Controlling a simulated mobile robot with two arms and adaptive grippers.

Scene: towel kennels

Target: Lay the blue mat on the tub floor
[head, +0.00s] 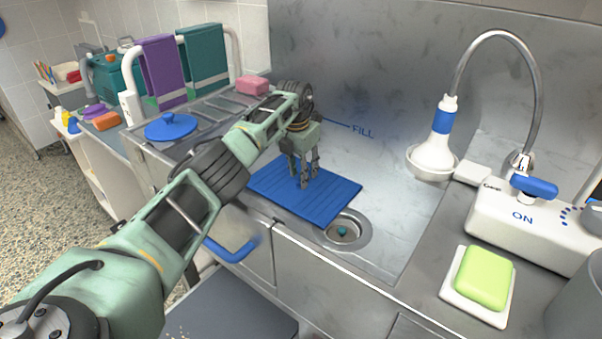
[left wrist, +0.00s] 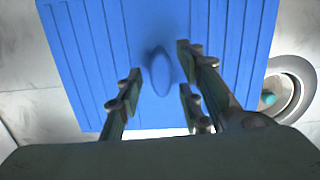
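The blue ribbed mat (head: 325,198) lies flat on the tub floor (head: 385,185), left of the round drain (head: 343,229). It fills most of the left wrist view (left wrist: 230,40), with a small raised blue knob (left wrist: 160,72) in its middle. My left gripper (head: 304,180) points down just over the mat. In the left wrist view its fingers (left wrist: 158,82) are apart on either side of the knob, with gaps visible. In the head view the fingers hide the knob. My right gripper is out of view.
A shower head (head: 433,160) hangs at the right of the tub. A control box (head: 530,225) and green soap (head: 484,277) are on the right counter. A blue lid (head: 170,127), a pink block (head: 253,85) and hanging towels (head: 163,70) are at the left.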

